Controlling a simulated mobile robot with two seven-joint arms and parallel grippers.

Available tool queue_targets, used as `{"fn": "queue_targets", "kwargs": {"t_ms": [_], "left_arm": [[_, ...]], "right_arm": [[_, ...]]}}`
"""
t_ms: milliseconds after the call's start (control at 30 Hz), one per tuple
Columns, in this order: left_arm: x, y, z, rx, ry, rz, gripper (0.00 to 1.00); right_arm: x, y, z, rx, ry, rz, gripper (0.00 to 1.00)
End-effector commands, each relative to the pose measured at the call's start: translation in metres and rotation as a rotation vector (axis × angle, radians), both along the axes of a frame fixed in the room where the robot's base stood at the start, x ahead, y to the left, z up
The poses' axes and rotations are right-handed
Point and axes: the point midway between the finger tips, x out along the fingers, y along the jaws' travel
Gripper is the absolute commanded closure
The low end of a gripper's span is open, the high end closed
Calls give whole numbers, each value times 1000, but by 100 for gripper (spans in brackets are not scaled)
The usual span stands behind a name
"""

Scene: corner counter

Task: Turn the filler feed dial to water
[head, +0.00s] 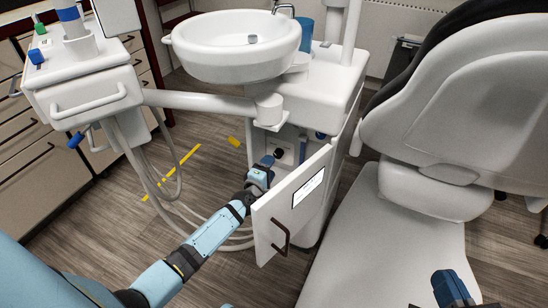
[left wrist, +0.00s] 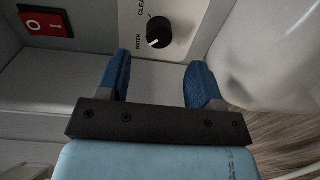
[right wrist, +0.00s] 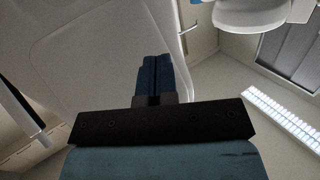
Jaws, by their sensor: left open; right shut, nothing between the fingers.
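The filler feed dial (left wrist: 158,32) is a round black knob with a white pointer on a pale panel in the left wrist view. The labels WATER and a partly cut-off "CLEA" stand beside it. The pointer is at the knob's lower left, toward WATER. The dial also shows small and dark in the head view (head: 279,153). My left gripper (left wrist: 160,78) is open, its two blue fingers apart just short of the dial, not touching it. In the head view my left gripper (head: 266,162) reaches into the open cabinet. My right gripper (right wrist: 154,75) is shut and empty, away from the dial.
A red O/I switch (left wrist: 46,21) sits left of the dial. The open cabinet door (head: 292,205) stands right of my left arm. The basin (head: 235,45) is above, hoses (head: 135,160) hang at left, and the dental chair (head: 400,240) is at right.

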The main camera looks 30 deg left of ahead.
Motion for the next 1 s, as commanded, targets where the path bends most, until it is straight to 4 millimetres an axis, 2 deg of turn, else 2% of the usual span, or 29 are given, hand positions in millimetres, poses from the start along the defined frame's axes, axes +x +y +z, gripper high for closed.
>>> {"fn": "queue_targets", "kwargs": {"t_ms": [33,200,400,567,1000], "left_arm": [[-14,-1,4,1,3,-1,40],[-51,-3,4,1,3,-1,40],[-78,-4,4,2,1,0,40],[-86,-5,3,0,0,0,40],[-86,-5,3,0,0,0,40]], "right_arm": [[-3,2,3,20,32,0,100],[-11,6,-3,56,108,-4,100],[-12,6,0,77,98,-14,100],[-12,6,5,87,76,-18,100],[-11,6,8,84,67,-14,100]]}}
